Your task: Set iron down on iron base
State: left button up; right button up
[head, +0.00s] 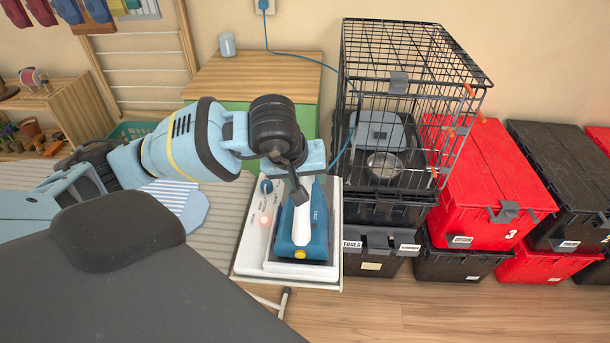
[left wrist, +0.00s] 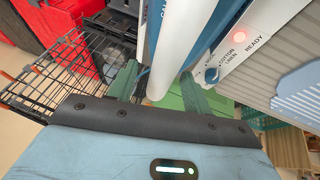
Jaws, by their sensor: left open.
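The blue iron (head: 317,238) with its white handle (head: 303,226) rests on the white iron base (head: 252,245) at the end of the ironing board. My left gripper (head: 301,188) is above the rear of the iron, pointing down at the handle. In the left wrist view, my left gripper's two fingers (left wrist: 160,92) are spread apart, with the white handle (left wrist: 185,45) between them. The iron base (left wrist: 265,40) shows beside them, with a lit red lamp and the word READY. Whether a finger touches the handle is unclear. My right gripper is not in view.
A striped ironing board (head: 214,243) lies left of the base, with a folded striped cloth (head: 174,197) on it. A black wire cage (head: 410,70) stands on black totes just to the right. Red totes (head: 490,195) stand further right. A wooden-topped cabinet (head: 255,75) is behind.

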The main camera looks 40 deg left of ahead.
pick_arm(q)
jog(key=shift+f, duration=0.15)
jog(key=shift+s+r, duration=0.1)
jog(key=shift+r, duration=0.15)
jog(key=v, duration=0.7)
jog(key=shift+r, duration=0.3)
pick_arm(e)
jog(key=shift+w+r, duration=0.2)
pick_arm(q)
jog(key=shift+s, duration=0.1)
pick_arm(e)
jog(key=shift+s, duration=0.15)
